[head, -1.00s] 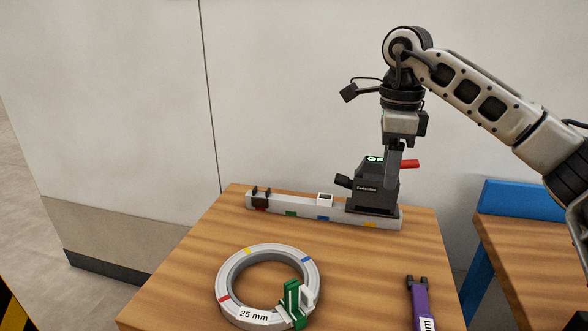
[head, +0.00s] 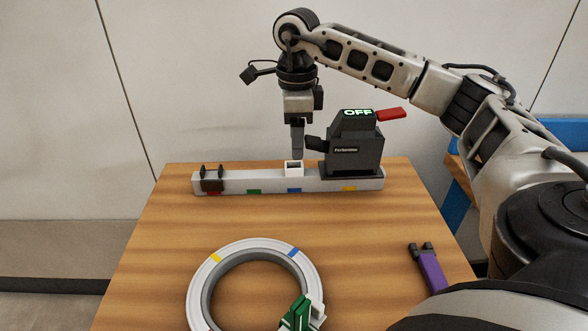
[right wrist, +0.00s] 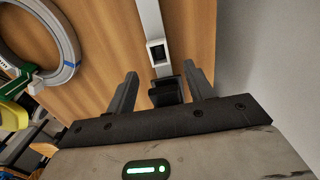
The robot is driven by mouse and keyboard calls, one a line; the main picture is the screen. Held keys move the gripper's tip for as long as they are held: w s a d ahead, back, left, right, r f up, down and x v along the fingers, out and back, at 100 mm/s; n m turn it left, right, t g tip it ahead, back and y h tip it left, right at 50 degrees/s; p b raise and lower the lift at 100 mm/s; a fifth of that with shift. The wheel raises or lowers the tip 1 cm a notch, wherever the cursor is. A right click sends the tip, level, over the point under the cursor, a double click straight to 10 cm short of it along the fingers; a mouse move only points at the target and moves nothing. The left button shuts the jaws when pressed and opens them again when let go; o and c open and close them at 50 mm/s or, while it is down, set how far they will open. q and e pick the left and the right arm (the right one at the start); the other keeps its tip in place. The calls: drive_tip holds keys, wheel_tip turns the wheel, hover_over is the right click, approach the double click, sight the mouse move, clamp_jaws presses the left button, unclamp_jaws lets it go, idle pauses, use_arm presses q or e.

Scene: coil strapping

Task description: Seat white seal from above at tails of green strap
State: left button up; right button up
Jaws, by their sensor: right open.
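The white seal (head: 293,168) is a small open block sitting on the grey rail (head: 232,182), above its blue mark. It also shows in the right wrist view (right wrist: 157,52), just beyond the fingertips. My right gripper (head: 297,156) points down, just above or behind the seal; contact cannot be told in the head view. In the right wrist view its fingers (right wrist: 161,73) are apart, with the seal ahead of the gap and not clasped. The green strap (head: 297,314) stands at the near right of the grey coil (head: 204,275), partly cut off by the frame edge. My left gripper is out of view.
A dark machine (head: 353,150) with an "OFF" display and a red lever (head: 391,114) stands on the rail right of my gripper. Dark prongs (head: 212,180) stand at its left end. A purple tool (head: 432,270) lies at right. Table between rail and coil is clear.

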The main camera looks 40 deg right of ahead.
sight(294, 168)
drive_tip(key=shift+w+a+f, duration=0.1)
drive_tip(key=shift+f, duration=1.3)
drive_tip(key=shift+w+a+f, duration=0.1)
drive_tip(key=shift+f, duration=1.25)
drive_tip(key=c, duration=1)
